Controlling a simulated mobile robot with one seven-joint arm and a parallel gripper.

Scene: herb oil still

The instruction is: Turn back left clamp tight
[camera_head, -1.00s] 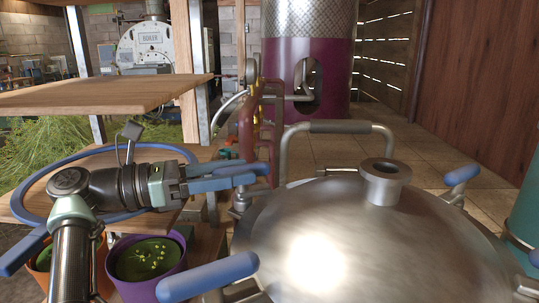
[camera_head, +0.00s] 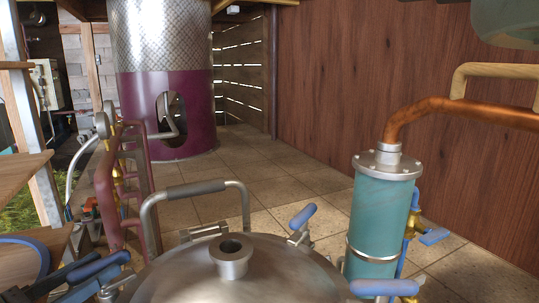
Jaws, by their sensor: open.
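The steel still lid (camera_head: 285,272) fills the bottom middle of the head view. The back left clamp (camera_head: 98,266), with its blue handle, is at the lid's left edge. My gripper (camera_head: 82,280) is open at the bottom left, its fingers right at this handle. The fingers and handle overlap in the picture, so I cannot tell whether they touch. The gripper's rear and my arm are cut off by the frame. Another blue-handled clamp (camera_head: 302,217) stands at the back right of the lid, and one (camera_head: 384,287) at its front right.
A grey lid handle (camera_head: 196,190) arches behind the short lid neck (camera_head: 231,258). Red pipes (camera_head: 108,190) stand just behind the clamp. A teal cylinder (camera_head: 380,215) with a copper pipe (camera_head: 460,108) is at right. A wooden shelf (camera_head: 20,180) is at left. Tiled floor lies open behind.

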